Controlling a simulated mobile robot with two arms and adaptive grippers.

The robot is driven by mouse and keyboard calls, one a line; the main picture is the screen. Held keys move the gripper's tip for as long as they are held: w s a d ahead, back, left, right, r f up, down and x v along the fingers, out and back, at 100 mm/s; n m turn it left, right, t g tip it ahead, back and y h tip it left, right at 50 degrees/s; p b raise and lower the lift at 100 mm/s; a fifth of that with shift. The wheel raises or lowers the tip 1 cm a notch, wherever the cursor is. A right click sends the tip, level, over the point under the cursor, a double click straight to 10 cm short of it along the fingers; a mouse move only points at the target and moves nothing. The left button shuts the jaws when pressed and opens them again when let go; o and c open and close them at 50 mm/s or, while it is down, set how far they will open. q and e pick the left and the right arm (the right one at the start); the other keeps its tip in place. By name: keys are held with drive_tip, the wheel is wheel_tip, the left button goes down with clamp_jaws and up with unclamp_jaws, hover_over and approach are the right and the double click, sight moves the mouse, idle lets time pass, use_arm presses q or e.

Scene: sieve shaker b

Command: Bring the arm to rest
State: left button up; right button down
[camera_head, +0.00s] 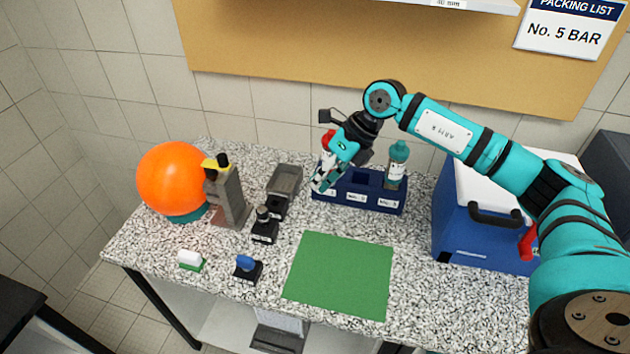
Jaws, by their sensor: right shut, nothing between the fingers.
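My right arm, teal and black, comes in from the right and reaches over the back of the speckled table (420,290). My right gripper (319,187) is shut and empty, pointing down at the left end of a dark blue rack (378,206) with white labels. It hides part of that end, and I cannot tell whether it touches the rack. A teal bottle (397,165) stands in the rack's right slot. A red-topped thing (327,139) shows partly behind the gripper. My left gripper is not in view.
A blue cooler box (470,232) stands on the right under my arm. A green mat (340,275) lies bare in front. Small blocks (248,268) sit front left.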

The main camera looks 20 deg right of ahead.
drive_tip(key=shift+a+y, duration=0.3)
drive_tip(key=shift+a, duration=0.45)
